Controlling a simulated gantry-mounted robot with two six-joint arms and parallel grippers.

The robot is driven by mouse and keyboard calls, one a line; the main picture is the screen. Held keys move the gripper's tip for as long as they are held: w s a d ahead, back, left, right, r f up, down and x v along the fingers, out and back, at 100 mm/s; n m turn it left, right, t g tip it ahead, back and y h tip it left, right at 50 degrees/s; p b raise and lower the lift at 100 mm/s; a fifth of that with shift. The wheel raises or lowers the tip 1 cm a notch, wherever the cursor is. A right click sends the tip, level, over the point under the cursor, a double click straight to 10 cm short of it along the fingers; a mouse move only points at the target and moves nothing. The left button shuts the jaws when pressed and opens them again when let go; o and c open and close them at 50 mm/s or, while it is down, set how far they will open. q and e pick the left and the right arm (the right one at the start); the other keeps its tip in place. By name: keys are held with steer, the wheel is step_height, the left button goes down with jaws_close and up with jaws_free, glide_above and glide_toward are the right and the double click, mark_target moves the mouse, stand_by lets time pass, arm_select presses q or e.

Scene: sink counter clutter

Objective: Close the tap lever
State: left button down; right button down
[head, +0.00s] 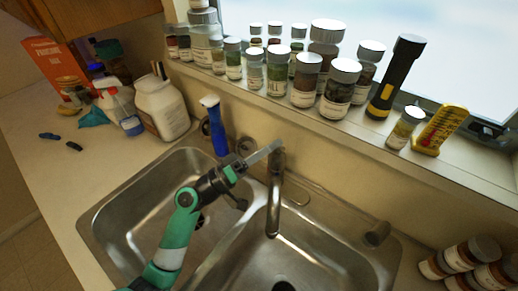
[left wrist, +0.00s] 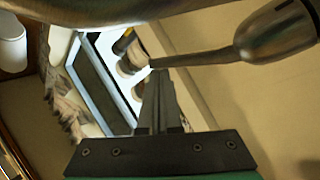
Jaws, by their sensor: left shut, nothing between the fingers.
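The metal tap (head: 274,195) stands behind the double sink, with its spout reaching forward over the divider. My left gripper (head: 274,146) is shut and empty, its fingertips at the top of the tap. In the left wrist view, a thin metal lever (left wrist: 210,55) runs left from a rounded metal knob. The tips of my left gripper (left wrist: 158,72) are right at the lever's end; I cannot tell whether they touch it. In the head view the lever is hard to separate from the fingers. My right gripper is not in view.
The steel sink (head: 140,215) lies below my left arm. A blue brush (head: 217,130) stands behind it, near the fingers. Several spice jars (head: 305,80) and a black flashlight (head: 396,78) line the sill. A white jug (head: 160,105) stands at left; more jars (head: 470,255) are at lower right.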

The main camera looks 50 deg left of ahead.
arm_select(q)
steer(key=s+d+r+p, duration=0.6)
steer(key=s+d+r, duration=0.1)
steer(key=s+r, duration=0.5)
steer(key=shift+p, duration=0.4)
steer(key=shift+d, duration=0.1)
